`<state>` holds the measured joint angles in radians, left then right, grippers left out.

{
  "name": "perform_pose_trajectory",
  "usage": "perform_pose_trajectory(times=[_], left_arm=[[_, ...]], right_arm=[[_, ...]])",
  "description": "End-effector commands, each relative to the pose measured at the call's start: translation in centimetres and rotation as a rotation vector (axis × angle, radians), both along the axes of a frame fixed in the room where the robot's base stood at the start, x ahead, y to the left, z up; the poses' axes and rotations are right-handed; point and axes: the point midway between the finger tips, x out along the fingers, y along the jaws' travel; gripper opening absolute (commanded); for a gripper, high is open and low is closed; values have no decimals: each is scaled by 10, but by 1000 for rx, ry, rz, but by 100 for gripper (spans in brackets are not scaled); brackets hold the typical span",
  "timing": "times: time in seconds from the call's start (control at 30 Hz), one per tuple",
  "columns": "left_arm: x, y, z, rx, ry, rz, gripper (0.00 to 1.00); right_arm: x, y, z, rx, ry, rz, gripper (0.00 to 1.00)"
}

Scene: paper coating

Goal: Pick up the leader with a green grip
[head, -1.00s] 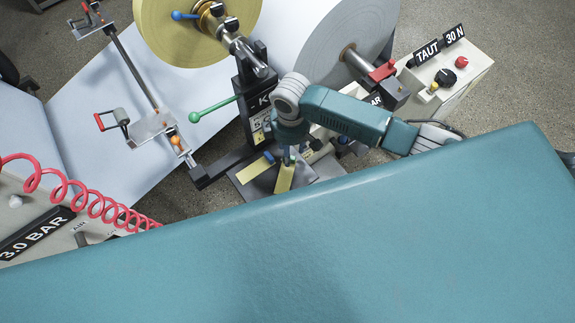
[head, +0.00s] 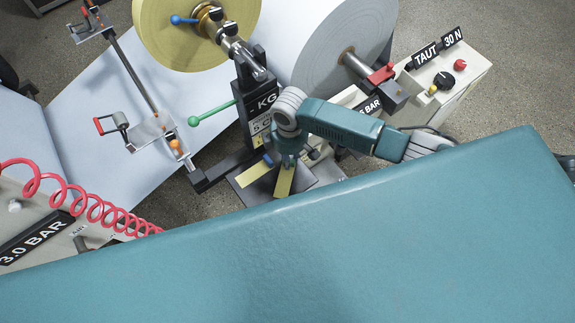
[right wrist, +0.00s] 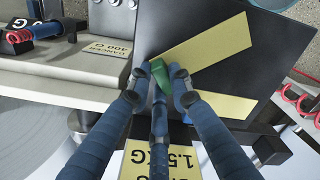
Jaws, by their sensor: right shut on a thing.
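The leader with a green grip is a flat yellow strip (head: 284,181) on a dark plate (right wrist: 200,30). Its green grip (right wrist: 160,76) sits between the blue fingertips of my right gripper (right wrist: 161,80), which is shut on it. In the head view my right gripper (head: 288,158) points down over the strip's upper end and hides the green grip. A second yellow strip (head: 254,174) lies beside it at an angle, with a small blue grip (head: 268,158) at its end. My left gripper is not in view.
A black stand (head: 262,115) with weight labels rises just behind. A yellow roll (head: 165,35) and a white roll (head: 340,45) are at the back. A control box (head: 455,80) is right, a red coiled hose (head: 80,205) left. A large teal surface (head: 300,250) fills the foreground.

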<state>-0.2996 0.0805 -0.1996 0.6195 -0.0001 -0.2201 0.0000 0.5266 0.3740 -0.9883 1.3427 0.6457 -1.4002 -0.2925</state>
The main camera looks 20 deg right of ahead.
Motion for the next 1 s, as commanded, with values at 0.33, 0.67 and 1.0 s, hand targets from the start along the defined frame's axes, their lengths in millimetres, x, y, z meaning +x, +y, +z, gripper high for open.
perform_pose_trajectory(times=[0.33, 0.67, 1.0], left_arm=[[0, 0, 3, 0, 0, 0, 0], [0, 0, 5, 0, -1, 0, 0], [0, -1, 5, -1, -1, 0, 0]], right_arm=[[1, 0, 25, 2, -3, 0, 0], [2, 0, 117, 1, -6, 1, 0], [1, 0, 187, 1, -2, 0, 0]])
